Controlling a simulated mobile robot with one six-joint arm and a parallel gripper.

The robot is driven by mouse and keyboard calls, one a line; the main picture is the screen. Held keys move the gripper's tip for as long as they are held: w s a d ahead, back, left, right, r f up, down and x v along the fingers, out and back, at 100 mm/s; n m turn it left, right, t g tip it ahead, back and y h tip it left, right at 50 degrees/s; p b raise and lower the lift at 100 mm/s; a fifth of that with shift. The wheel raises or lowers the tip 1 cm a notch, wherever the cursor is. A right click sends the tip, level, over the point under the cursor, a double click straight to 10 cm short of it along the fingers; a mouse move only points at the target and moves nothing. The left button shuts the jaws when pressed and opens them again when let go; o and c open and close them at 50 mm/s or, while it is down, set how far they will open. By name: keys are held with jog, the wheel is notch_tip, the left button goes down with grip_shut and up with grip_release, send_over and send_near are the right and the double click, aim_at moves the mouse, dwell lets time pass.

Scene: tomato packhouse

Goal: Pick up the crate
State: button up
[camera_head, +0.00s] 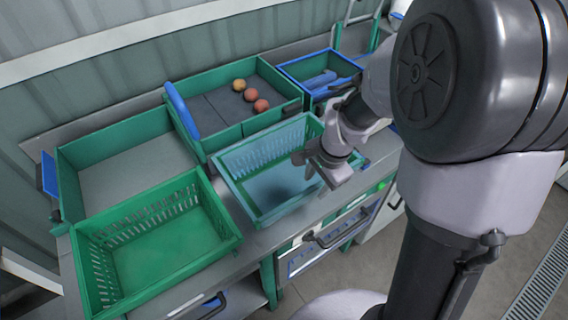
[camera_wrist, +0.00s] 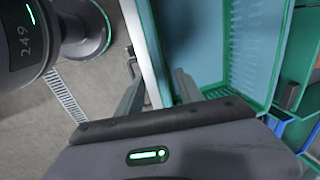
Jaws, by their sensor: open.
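A pale teal crate (camera_head: 262,152) with slotted walls stands upright and empty on the steel bench, near its front edge. It also fills the upper middle of the wrist view (camera_wrist: 195,40). My gripper (camera_head: 312,172) is at the crate's right side, over the near rim. In the wrist view, my gripper's two fingers (camera_wrist: 160,82) are apart, with the crate's green-edged wall between them. I cannot tell whether either finger touches the wall. A second, green slotted crate (camera_head: 150,215) stands empty at the left end of the bench.
Behind the crates is a green-walled sorting bin (camera_head: 228,133) with three tomatoes (camera_head: 251,95) on its dark bed. A blue-rimmed tray (camera_head: 300,68) is at the back right.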

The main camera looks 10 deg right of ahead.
aim_at(314, 188)
jog(key=b+x, duration=0.2)
jog(key=x, duration=0.3)
jog(key=shift+s+a+f, duration=0.1)
jog(key=shift+a+f, duration=0.05)
jog(key=shift+a, duration=0.05)
jog(key=shift+c, duration=0.4)
grip_shut()
dwell(0.7)
